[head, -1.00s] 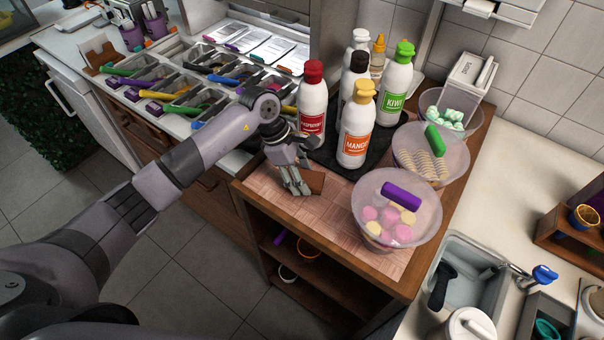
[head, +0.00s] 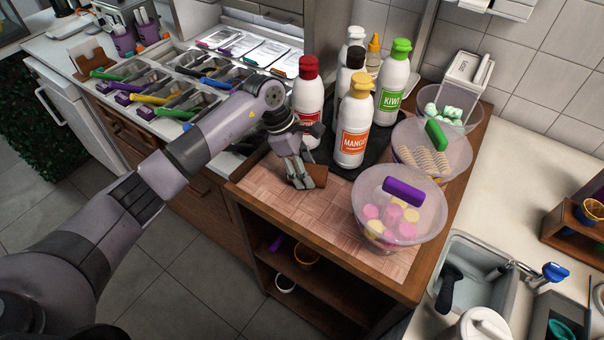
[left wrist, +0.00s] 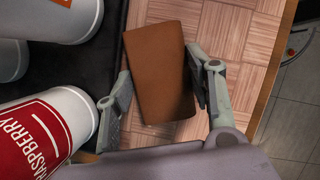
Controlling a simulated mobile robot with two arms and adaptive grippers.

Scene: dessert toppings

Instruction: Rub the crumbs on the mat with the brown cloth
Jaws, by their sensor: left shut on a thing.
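The brown cloth (left wrist: 158,70) is a flat, folded rectangle between the fingers of my left gripper (left wrist: 157,100) in the left wrist view. My left gripper (head: 302,182) is shut on it, low over the pinkish woven-pattern mat (head: 330,220). In the head view the cloth (head: 319,176) shows only in part, at the right of the fingers. I cannot make out crumbs on the mat in either view. My right gripper is not in view.
A raspberry bottle (head: 308,105) and a mango bottle (head: 354,130) stand close behind the gripper on a black tray (head: 330,163). A clear bowl (head: 400,220) of pink and yellow pieces stands on the mat's right part. The mat's front left is clear.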

